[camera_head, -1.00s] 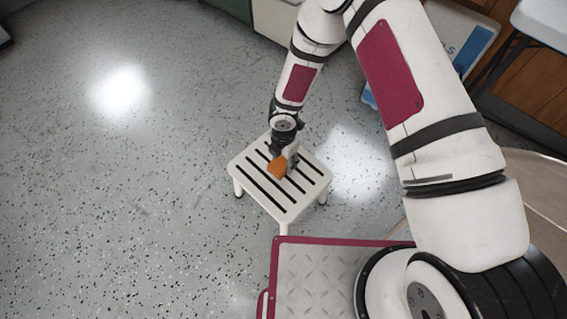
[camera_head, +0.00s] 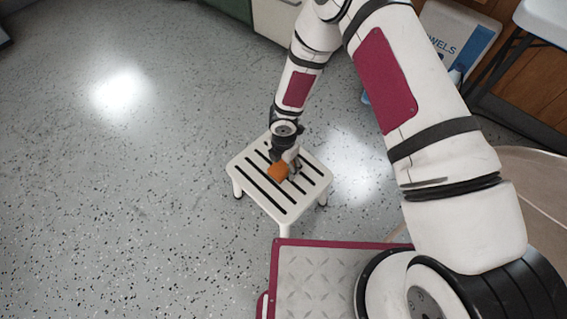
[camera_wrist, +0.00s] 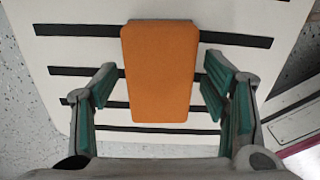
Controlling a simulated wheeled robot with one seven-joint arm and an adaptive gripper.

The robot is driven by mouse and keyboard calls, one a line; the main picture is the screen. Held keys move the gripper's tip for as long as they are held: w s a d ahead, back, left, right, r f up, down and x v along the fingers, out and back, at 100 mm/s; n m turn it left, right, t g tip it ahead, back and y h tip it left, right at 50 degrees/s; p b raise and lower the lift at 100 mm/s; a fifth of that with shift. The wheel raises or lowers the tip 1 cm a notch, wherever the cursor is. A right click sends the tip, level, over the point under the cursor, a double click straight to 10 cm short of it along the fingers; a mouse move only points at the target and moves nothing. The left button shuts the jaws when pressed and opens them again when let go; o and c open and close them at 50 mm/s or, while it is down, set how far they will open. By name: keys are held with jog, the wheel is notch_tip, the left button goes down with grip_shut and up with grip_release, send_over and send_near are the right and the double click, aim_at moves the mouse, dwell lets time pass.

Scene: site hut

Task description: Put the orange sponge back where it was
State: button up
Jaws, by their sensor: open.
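The orange sponge (camera_head: 278,172) lies on the white slatted step stool (camera_head: 262,196). In the wrist view the sponge (camera_wrist: 160,72) shows as an upright orange block between my two fingers, with a gap on each side. My gripper (camera_wrist: 165,100) is open, its green-padded fingers apart from the sponge. In the head view my gripper (camera_head: 287,162) is low over the stool's top, right at the sponge and hiding part of it. The stool's dark slots (camera_wrist: 85,72) run across the wrist view.
Speckled grey floor (camera_head: 120,180) lies open to the left of the stool. A box of towels (camera_head: 455,40) stands at the upper right, by a folding-legged table (camera_head: 545,25) and a wooden front. A round beige surface (camera_head: 535,185) is at the right.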

aim_at(284, 164)
notch_tip(284, 164, up, 12)
jog(key=p, duration=0.4)
jog(key=shift+p, duration=0.4)
jog(key=shift+r, duration=0.1)
